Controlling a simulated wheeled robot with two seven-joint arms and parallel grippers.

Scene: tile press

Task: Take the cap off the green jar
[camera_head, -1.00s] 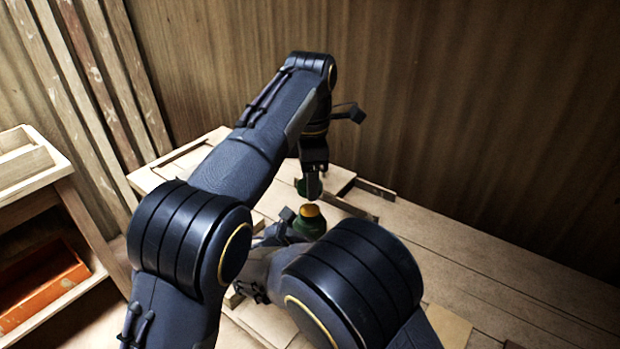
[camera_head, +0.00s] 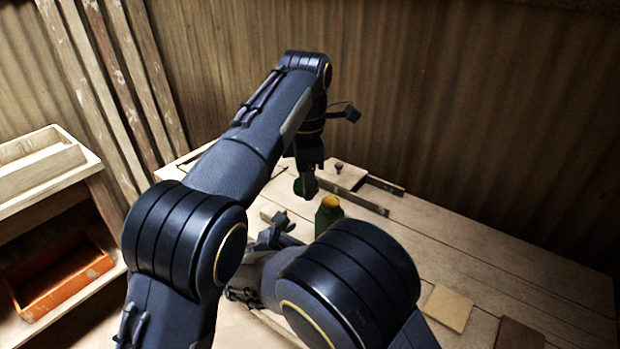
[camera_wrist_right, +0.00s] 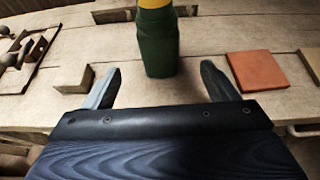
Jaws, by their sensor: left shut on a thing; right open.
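The green jar (camera_head: 328,213) stands upright on the table with its yellow neck bare. It also shows in the right wrist view (camera_wrist_right: 158,45), its top cut off by the frame edge. My left gripper (camera_head: 308,188) is shut on the dark green cap (camera_head: 298,187), behind and left of the jar and clear of it. The fingers partly hide the cap. My right gripper (camera_wrist_right: 160,68) is open. In its wrist view the jar stands ahead, between the fingertips, with visible room on both sides. In the head view my right arm hides part of the jar's lower side.
A wooden block (camera_wrist_right: 73,79) and a reddish tile (camera_wrist_right: 257,72) lie either side of the jar in the wrist view. A pale tile (camera_head: 448,308) and a brown tile (camera_head: 520,334) lie at the table's front. An orange tray (camera_head: 62,290) sits in the left shelf.

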